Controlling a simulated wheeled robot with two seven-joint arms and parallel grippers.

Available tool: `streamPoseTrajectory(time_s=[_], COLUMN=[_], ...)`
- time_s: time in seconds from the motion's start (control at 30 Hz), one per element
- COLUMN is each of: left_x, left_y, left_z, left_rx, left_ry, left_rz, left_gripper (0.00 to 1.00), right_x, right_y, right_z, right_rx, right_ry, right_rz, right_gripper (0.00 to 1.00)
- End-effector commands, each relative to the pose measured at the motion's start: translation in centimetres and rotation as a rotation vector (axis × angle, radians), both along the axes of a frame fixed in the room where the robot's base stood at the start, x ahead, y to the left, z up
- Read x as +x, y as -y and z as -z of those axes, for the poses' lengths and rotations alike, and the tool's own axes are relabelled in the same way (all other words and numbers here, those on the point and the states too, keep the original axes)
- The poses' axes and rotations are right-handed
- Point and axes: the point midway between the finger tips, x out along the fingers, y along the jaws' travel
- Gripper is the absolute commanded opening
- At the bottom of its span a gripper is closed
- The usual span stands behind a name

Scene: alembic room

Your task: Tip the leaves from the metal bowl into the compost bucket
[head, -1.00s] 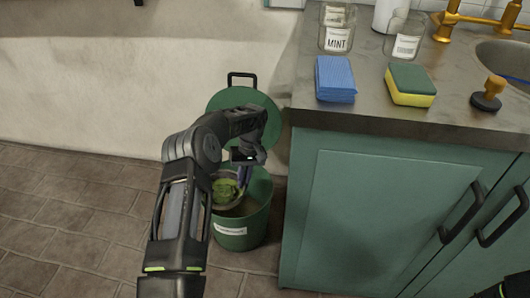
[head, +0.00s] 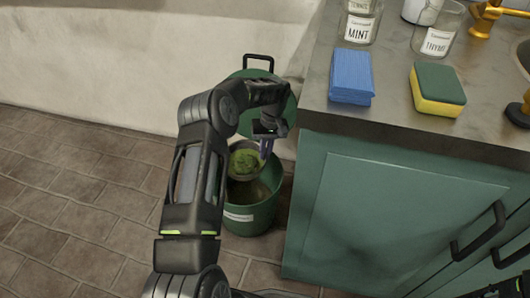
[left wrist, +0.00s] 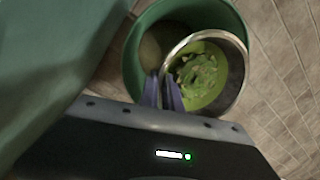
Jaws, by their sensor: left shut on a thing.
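The green compost bucket (head: 262,215) stands open on the floor beside the cabinet, its lid (head: 285,97) raised behind it. My left gripper (head: 268,146) is shut on the rim of the metal bowl (left wrist: 237,82) and holds it over the bucket's mouth. In the left wrist view the bucket (left wrist: 135,62) lies beneath the bowl, and the purple-grey fingers (left wrist: 164,92) pinch the bowl's near left edge. Green leaves (left wrist: 203,78) lie in the bowl; they also show in the head view (head: 244,161). The bowl's exact tilt is hard to tell.
The green cabinet (head: 390,215) stands close on the bucket's right. Its counter (head: 395,105) holds a blue cloth (head: 351,78), a sponge (head: 437,88) and labelled jars (head: 360,22). The tiled floor (head: 80,200) at left is clear.

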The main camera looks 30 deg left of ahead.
Motion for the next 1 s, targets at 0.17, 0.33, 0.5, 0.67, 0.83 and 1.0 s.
streamPoseTrajectory(time_s=[0.17,0.33,0.5,0.67,0.83,1.0], left_x=[0.4,1.1,1.7,2.1,2.6,1.5], left_y=[0.0,0.0,0.1,0.2,0.4,0.3], left_z=[-1.7,-3.3,-4.6,-5.8,-6.4,-7.2], left_rx=[-0.024,-0.06,-0.104,-0.137,-0.167,-0.191], left_ry=[0.131,0.332,0.558,0.731,0.875,0.982], left_rz=[-0.002,-0.004,-0.006,-0.005,-0.004,-0.004], left_gripper=[0.0,0.0,0.0,0.0,0.0,0.0], right_x=[-0.1,0.1,0.4,0.5,0.6,0.5], right_y=[0.0,0.0,0.0,-0.1,-0.1,0.0], right_z=[-0.5,1.2,3.1,3.4,3.7,1.8], right_rx=[0.0,-0.001,-0.002,-0.003,-0.003,-0.002], right_ry=[-0.002,0.004,0.011,0.015,0.017,0.013], right_rz=[-0.001,0.001,0.006,0.008,0.008,0.006], right_gripper=[0.36,0.36,0.36,0.36,0.36,0.36])
